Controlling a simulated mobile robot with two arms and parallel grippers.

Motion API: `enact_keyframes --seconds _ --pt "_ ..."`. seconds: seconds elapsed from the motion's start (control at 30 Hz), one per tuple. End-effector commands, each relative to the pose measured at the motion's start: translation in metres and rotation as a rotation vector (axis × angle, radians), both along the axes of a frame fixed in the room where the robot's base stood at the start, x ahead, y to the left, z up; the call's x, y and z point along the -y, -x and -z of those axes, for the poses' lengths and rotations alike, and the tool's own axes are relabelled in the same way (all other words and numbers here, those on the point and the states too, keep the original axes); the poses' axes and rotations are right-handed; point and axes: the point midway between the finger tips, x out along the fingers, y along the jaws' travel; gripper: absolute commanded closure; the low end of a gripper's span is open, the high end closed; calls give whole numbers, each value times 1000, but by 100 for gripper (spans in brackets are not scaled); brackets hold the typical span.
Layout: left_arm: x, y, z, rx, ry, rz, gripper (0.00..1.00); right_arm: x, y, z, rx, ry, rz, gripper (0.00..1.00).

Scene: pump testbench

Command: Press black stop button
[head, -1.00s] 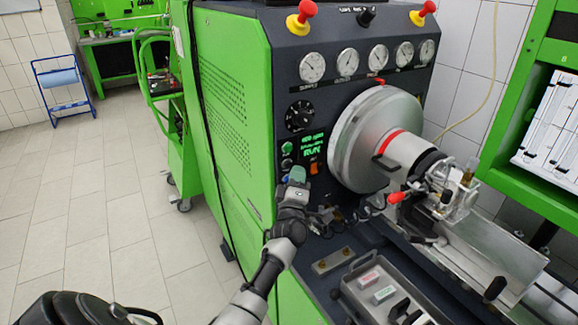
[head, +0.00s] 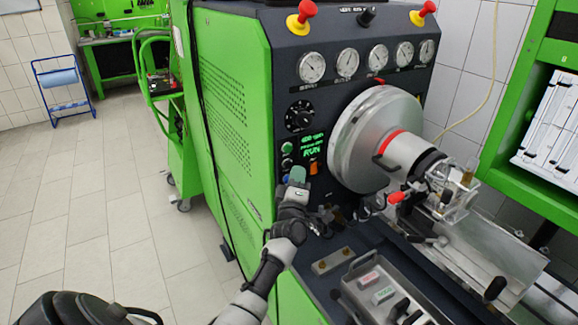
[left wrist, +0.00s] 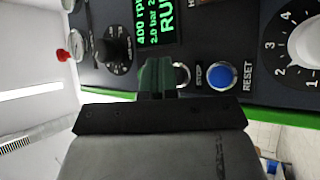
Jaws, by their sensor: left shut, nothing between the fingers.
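The test bench's front panel carries a green-lettered display (head: 314,145) that reads RUN, with round buttons left of it. My left gripper (head: 297,174) has its teal fingertips closed and empty, close to the panel just below these buttons in the head view. In the left wrist view the shut fingers (left wrist: 158,76) point at the panel beside the display (left wrist: 155,22). The stop button (left wrist: 183,76), marked STOP, shows only as part of a pale ring; the fingers cover the rest. I cannot tell whether the fingertips touch it. My right gripper is not in view.
A blue RESET button (left wrist: 221,76) sits close beside the stop button. A white numbered dial (left wrist: 300,45) is farther right. An orange switch (head: 314,168) and a large metal drum (head: 360,135) are right of my gripper. A tray (head: 385,290) stands below.

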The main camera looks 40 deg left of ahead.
Motion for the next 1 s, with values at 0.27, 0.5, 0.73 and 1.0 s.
enact_keyframes --seconds 0.27,0.5,0.73,1.0 --pt "-2 -1 0 1 -1 -1 100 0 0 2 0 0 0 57" --pt "-8 -3 0 0 -1 0 100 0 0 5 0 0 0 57" --pt "-8 -3 0 0 0 0 100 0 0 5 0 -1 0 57" --pt "-10 -4 0 0 0 0 100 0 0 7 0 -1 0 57"
